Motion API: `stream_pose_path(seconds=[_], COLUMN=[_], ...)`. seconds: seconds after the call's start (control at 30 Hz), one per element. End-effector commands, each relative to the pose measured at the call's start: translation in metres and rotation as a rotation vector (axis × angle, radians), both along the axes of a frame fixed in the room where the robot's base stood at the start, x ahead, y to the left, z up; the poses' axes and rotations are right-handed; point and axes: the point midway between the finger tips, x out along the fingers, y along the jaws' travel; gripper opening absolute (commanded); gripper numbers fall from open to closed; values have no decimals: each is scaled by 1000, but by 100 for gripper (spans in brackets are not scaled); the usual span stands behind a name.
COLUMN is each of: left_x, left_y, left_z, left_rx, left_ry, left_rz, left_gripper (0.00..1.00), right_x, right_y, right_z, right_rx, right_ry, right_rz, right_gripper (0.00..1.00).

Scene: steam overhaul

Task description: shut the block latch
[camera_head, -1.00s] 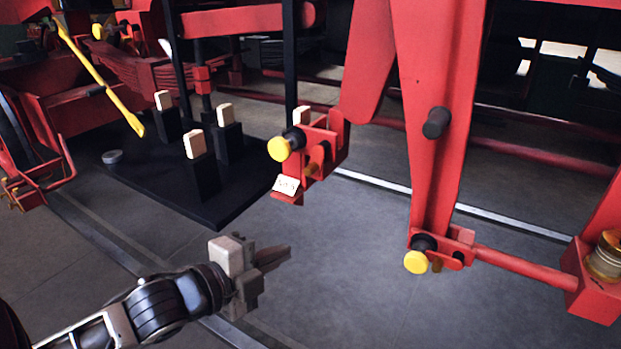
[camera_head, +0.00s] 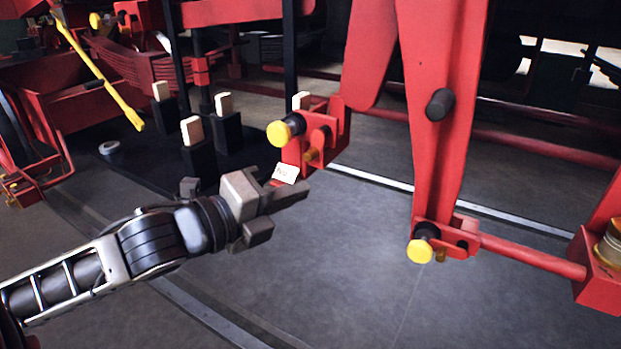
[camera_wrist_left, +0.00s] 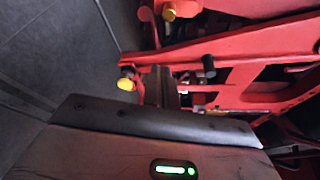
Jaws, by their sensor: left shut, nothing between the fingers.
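My left gripper (camera_head: 300,192) is shut and empty in the head view, in front of and just below a red bracket (camera_head: 328,135) with a yellow-capped black pin (camera_head: 280,133) and a small white tag (camera_head: 286,173). A second red bracket (camera_head: 462,240) with a yellow-capped pin (camera_head: 420,250) sits at the foot of the red hanger (camera_head: 437,150). I cannot tell which bracket carries the block latch. In the left wrist view my fingers (camera_wrist_left: 160,88) show beside a yellow cap (camera_wrist_left: 125,84); whether they touch anything is unclear. My right gripper is not in view.
A black stand (camera_head: 150,170) with several black posts topped by pale blocks (camera_head: 192,130) is at the left. A red rod (camera_head: 530,260) runs right from the lower bracket. A yellow lever (camera_head: 100,72) slants at the upper left. The floor in front is clear.

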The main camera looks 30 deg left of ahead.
Motion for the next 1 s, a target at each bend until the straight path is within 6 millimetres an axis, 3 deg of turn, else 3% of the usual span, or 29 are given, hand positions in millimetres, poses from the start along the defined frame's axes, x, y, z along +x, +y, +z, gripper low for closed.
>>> stream_pose_path(seconds=[0.07,0.13,0.7,1.0], left_x=[7,14,78,76], left_y=[-3,-4,-26,7], left_z=[-8,-3,-7,1], left_rx=[7,0,-1,4], left_ry=[-8,-5,1,4], left_rz=[-2,2,2,4], left_gripper=[0,0,0,0], right_x=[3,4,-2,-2], right_y=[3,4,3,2], right_z=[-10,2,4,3], right_rx=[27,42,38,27], right_ry=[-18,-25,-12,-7], right_rz=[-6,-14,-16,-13], right_gripper=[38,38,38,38])
